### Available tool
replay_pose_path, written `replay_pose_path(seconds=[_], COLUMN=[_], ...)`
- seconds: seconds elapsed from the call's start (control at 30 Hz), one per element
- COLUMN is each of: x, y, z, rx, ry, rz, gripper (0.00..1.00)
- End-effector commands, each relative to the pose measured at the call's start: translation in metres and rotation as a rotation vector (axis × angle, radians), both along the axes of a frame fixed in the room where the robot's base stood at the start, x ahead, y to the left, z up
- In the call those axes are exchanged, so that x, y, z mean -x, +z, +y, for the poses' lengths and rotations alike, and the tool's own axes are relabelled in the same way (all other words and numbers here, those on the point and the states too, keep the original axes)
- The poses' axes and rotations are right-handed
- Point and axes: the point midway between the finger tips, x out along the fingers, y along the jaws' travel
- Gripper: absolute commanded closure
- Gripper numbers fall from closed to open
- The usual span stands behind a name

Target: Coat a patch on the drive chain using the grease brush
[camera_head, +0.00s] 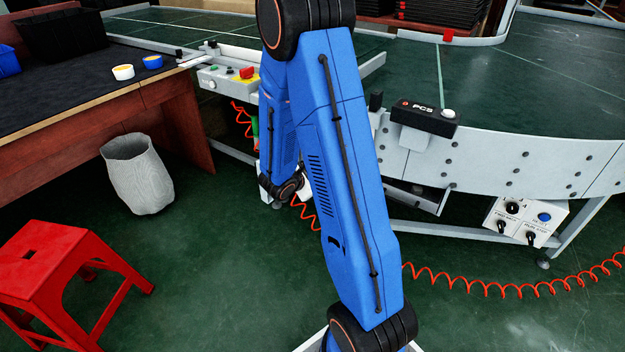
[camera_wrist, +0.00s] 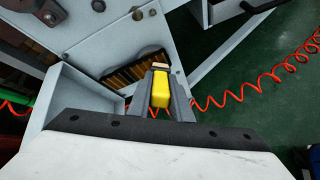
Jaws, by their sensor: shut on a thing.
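In the wrist view my gripper (camera_wrist: 162,84) is shut on a yellow handle, which I take to be the grease brush (camera_wrist: 160,92). A pale tip shows just beyond the handle. Ahead of it, in an opening in the conveyor's grey frame, lies a brownish-gold ribbed strip, which looks like the drive chain (camera_wrist: 126,76). The brush tip appears at or close to the strip's right end; I cannot tell if they touch. No coated patch can be made out. In the head view my blue arm hides the gripper, the brush and the chain.
Grey frame plates (camera_wrist: 85,95) stand close on the left of my gripper. A coiled orange hose (camera_wrist: 245,95) hangs to the right. In the head view are a curved green conveyor (camera_head: 560,70), a control box (camera_head: 525,220), a red stool (camera_head: 50,265) and a grey bin (camera_head: 138,175).

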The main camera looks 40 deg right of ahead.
Motion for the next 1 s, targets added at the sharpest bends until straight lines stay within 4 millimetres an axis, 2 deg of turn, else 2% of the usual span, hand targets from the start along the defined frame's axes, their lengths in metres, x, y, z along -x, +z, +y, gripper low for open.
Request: replay_pose_path(seconds=[0.23, 0.43, 1.0], x=[0.017, 0.017, -0.015], y=[0.0, 0.0, 0.0], z=[-0.005, -0.007, 0.007], rx=[0.001, 0.0, 0.001], ry=[-0.001, 0.001, 0.001], rz=[0.001, -0.001, 0.0], gripper=[1.0, 1.0, 1.0])
